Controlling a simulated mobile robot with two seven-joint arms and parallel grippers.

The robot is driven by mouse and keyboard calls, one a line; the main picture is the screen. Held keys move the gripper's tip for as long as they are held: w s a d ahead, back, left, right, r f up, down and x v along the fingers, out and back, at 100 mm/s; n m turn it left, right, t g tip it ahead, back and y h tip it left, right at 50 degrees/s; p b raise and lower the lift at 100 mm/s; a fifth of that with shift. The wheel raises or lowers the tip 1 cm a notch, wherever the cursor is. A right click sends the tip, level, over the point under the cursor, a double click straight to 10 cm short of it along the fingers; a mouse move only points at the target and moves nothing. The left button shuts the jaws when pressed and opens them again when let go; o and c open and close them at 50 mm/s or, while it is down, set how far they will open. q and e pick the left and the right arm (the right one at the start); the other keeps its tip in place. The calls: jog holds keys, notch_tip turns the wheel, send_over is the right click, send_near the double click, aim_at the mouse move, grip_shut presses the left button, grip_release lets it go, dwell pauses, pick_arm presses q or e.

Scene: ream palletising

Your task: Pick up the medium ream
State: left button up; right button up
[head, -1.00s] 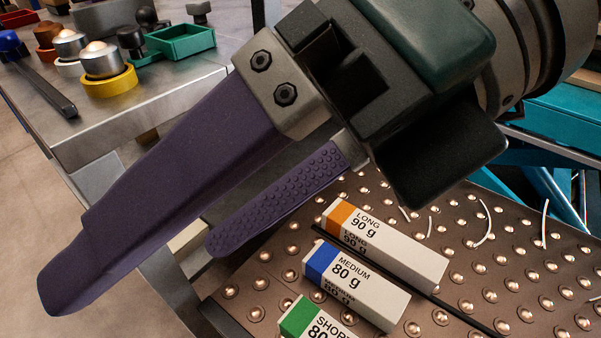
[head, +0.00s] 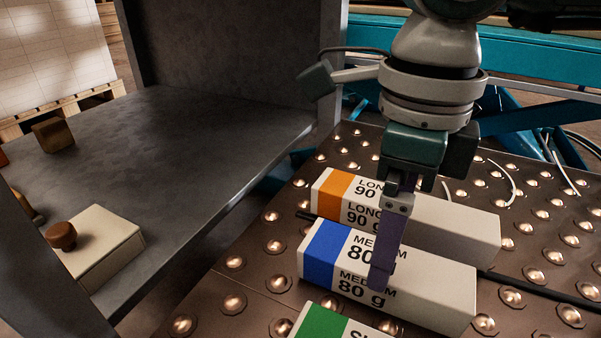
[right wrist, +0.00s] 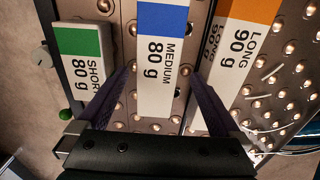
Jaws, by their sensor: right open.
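The medium ream (head: 445,290) is a white box with a blue end band, marked MEDIUM 80 g. It lies between the orange-banded long ream (head: 460,232) and the green-banded short ream (head: 322,322). In the right wrist view the medium ream (right wrist: 160,18) runs up between the two purple fingers. My right gripper (head: 386,262) points down over it, open. In the right wrist view my right gripper (right wrist: 159,78) has one finger on the short ream's side and one on the long ream's side. My left gripper is not in view.
The reams lie on a brown ball-studded table (head: 245,290). A dark strip (head: 540,290) runs along the long ream. A grey shelf unit (head: 170,130) stands at left, holding a cream box with a brown knob (head: 62,236). Gaps between reams are narrow.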

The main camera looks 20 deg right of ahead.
notch_tip(320, 180, down, 5)
jog(key=b, duration=0.4)
jog(key=shift+s+f, duration=0.15)
jog(key=shift+c, duration=0.3)
grip_shut()
